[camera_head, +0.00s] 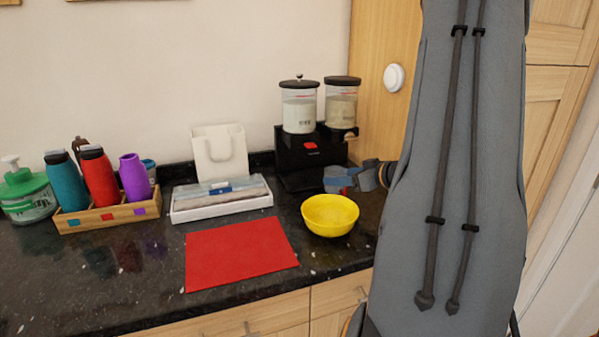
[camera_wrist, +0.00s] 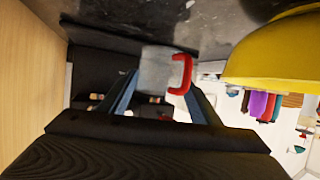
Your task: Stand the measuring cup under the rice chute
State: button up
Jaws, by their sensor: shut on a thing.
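The measuring cup (camera_wrist: 160,70) is a small grey cup with a red handle, seen between my fingers in the wrist view. My gripper (camera_wrist: 165,92) is shut on it, with a blue finger on either side. In the head view my gripper (camera_head: 352,178) is low over the counter, just in front of the dispenser and behind the yellow bowl; the cup is mostly hidden there. The rice dispenser (camera_head: 298,155) has a black base, a red button and two clear canisters of grain. The chute outlet itself is not clear. I cannot tell whether the cup touches the counter.
A yellow bowl (camera_head: 330,216) stands close in front of my gripper. A red mat (camera_head: 240,253) lies to its left. A white tray (camera_head: 222,205) with packets, a wooden bottle rack (camera_head: 110,216) and a green pump bottle (camera_head: 27,197) stand further left. A wall is behind.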

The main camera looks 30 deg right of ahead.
jog(key=w, duration=0.4)
jog(key=w+a+p, duration=0.1)
jog(key=w, duration=0.3)
jog(key=w+p, duration=0.1)
jog(key=w, duration=0.3)
jog(key=shift+w+a+r, duration=0.1)
jog(key=shift+a, duration=0.25)
jog(key=x, duration=0.1)
jog(key=p+x, duration=0.1)
jog(key=x, duration=0.2)
jog(key=shift+w+r, duration=0.1)
jog(key=shift+r, duration=0.25)
jog(key=shift+f, duration=0.3)
jog(key=shift+f, duration=0.2)
jog(key=o, duration=1.1)
jog(key=shift+o, duration=0.2)
